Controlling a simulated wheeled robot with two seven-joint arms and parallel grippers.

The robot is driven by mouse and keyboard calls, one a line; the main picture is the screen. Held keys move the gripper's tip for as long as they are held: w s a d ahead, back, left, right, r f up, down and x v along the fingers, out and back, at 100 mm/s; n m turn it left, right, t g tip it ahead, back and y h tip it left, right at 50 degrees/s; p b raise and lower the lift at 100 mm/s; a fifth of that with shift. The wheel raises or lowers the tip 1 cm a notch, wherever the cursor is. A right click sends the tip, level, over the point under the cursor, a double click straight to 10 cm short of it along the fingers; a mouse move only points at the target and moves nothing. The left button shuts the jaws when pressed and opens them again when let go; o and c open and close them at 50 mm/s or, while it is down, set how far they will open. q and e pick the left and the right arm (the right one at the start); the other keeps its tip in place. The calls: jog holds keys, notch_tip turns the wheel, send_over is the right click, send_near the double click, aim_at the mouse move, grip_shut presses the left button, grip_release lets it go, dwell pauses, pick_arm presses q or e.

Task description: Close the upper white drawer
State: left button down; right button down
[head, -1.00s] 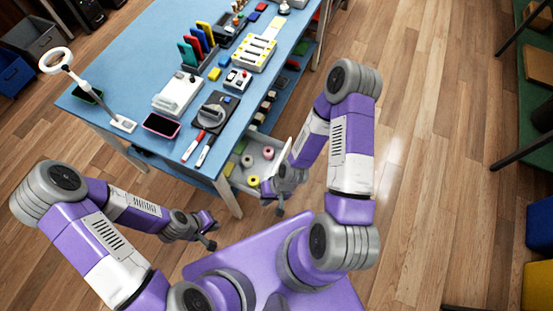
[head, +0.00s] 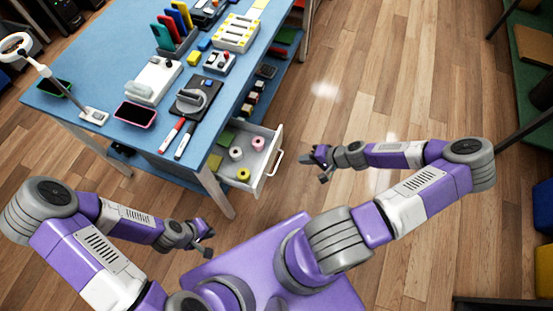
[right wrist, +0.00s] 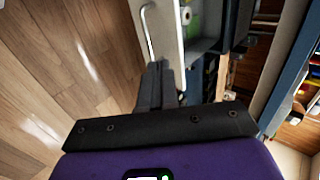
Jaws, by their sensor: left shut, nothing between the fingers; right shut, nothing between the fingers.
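The white drawer (head: 264,178) stands pulled out from under the blue table, with its handle (head: 277,164) on the outer front. Rolls of tape and flat green items lie inside it. My right gripper (head: 314,168) is shut and empty, out to the right of the drawer front and apart from the handle in the head view. In the right wrist view the shut fingers (right wrist: 155,88) point toward the drawer front and handle (right wrist: 148,35). My left gripper (head: 207,242) is shut and empty, low in front of the table, left of my base.
A table leg (head: 215,192) stands left of the drawer. The wood floor to the right is clear.

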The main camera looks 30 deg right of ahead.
aim_at(269, 158)
jog(key=b+x, duration=0.1)
jog(key=x, duration=0.3)
jog(key=r+b+x, duration=0.1)
jog(key=b+x, duration=0.1)
jog(key=x, duration=0.2)
jog(key=w+b+x, duration=0.1)
jog(key=x, duration=0.3)
jog(key=shift+w+a+r+b, duration=0.2)
jog(key=shift+a+b, duration=0.1)
jog(key=shift+a, duration=0.15)
jog(key=shift+w+a, duration=0.25)
jog(key=shift+w, duration=0.05)
jog(key=shift+r, duration=0.1)
